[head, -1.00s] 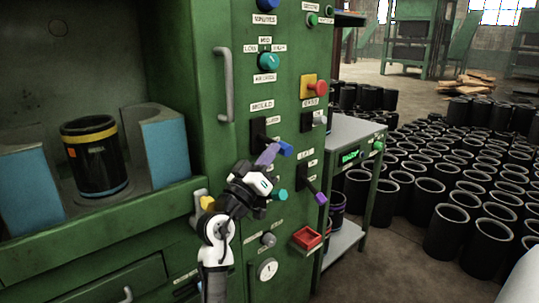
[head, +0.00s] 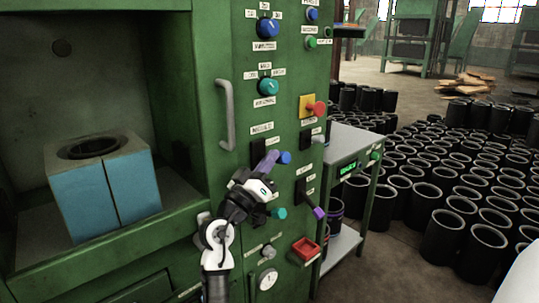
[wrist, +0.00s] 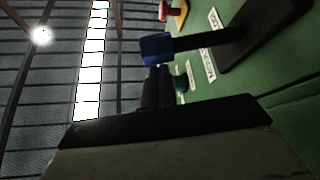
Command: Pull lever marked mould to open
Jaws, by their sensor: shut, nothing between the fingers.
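The lever under the label that appears to read mould has a blue knob (head: 284,157) and a dark slotted plate on the green panel. In the wrist view the blue knob (wrist: 155,50) sits at the end of a dark shaft. My gripper (head: 267,161) is shut and empty, its purple-looking fingertips beside the knob. In the wrist view my fingertips (wrist: 158,80) overlap the knob's edge; I cannot tell whether they touch. The mould (head: 105,185) is a blue-sided block in the machine's bay, its two halves together. The black sleeve inside shows only as a dark round opening.
A purple-knobbed lever (head: 319,212) and a teal knob (head: 279,213) are close to my arm. Many black sleeves (head: 455,225) cover the floor at right.

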